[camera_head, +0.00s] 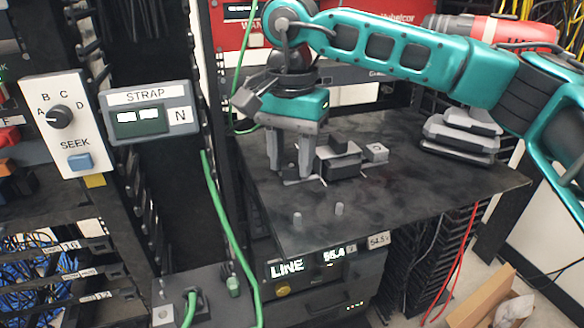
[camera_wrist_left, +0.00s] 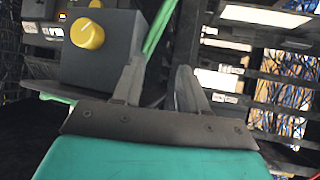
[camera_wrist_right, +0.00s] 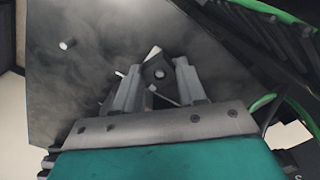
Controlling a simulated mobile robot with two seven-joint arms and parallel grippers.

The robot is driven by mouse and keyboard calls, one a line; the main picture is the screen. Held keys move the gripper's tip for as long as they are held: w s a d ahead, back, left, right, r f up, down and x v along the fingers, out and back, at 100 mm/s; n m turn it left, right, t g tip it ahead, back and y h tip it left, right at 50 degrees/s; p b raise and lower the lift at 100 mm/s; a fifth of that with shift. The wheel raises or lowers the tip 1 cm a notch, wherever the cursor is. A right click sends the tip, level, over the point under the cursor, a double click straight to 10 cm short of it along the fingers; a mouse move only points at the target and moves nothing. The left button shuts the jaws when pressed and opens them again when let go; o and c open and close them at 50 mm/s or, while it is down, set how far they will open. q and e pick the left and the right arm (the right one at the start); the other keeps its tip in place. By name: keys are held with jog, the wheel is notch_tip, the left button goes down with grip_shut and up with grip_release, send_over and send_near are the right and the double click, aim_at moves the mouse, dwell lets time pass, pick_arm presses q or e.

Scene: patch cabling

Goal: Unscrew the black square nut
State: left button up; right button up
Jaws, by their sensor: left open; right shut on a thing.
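My right gripper (camera_head: 290,172) points down over the dark shelf plate, left of its middle. Its jaws are shut on the black square nut (camera_wrist_right: 155,72), which shows between the fingers in the right wrist view. In the head view the nut is mostly hidden by the fingers, low near the plate. A small light stud end shows at the nut's middle; how far it is threaded cannot be told. My left gripper (camera_wrist_left: 157,85) is seen only in the left wrist view, open and empty, with a green cable behind it.
Right of the gripper on the plate (camera_head: 420,190) stand a black block (camera_head: 340,160) and a small grey square piece (camera_head: 376,152). Two short pegs (camera_head: 339,208) stand nearer the front. Stacked grey parts (camera_head: 460,138) lie at right. Green cables (camera_head: 222,210) hang at left.

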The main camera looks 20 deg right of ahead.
jog(key=n, duration=0.3)
jog(key=shift+n+p, duration=0.3)
jog(key=shift+p, duration=0.05)
jog(key=shift+n, duration=0.7)
jog(key=n, duration=0.5)
jog(key=o, duration=0.7)
jog(key=shift+o, duration=0.2)
jog(key=shift+r, duration=0.1)
